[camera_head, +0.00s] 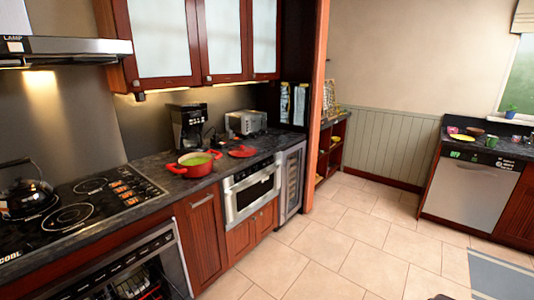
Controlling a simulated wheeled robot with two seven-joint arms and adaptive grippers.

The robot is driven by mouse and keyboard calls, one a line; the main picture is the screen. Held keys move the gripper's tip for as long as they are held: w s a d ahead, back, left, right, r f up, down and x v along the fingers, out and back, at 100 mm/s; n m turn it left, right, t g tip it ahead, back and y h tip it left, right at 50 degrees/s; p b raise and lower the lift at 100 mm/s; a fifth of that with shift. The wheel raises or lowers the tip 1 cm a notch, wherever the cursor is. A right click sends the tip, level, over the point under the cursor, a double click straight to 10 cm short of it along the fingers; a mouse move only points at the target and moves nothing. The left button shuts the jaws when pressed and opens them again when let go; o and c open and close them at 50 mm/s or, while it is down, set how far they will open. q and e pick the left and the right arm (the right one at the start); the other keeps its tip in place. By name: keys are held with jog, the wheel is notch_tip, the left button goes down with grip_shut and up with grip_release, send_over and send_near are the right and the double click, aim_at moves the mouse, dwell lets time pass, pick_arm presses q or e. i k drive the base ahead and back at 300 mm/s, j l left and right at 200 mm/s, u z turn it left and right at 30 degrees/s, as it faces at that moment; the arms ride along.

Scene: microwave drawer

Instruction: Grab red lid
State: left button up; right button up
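The red lid (242,151) lies on the dark countertop, just right of a red pot (197,168). The lid looks flat on the counter and apart from the pot. I cannot make out either gripper. Small dark shapes at the bottom edge are too cut off to identify. Nothing is seen touching the lid.
A stove (75,212) with a kettle (26,196) is at left. A microwave drawer (252,189) is below the counter. The tiled floor (335,240) is mostly clear.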

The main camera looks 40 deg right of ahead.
aim_at(242, 151)
jog(key=z, duration=1)
jog(key=i+l+u, duration=0.2)
jog(key=i+l, duration=0.95)
jog(key=i, duration=0.15)
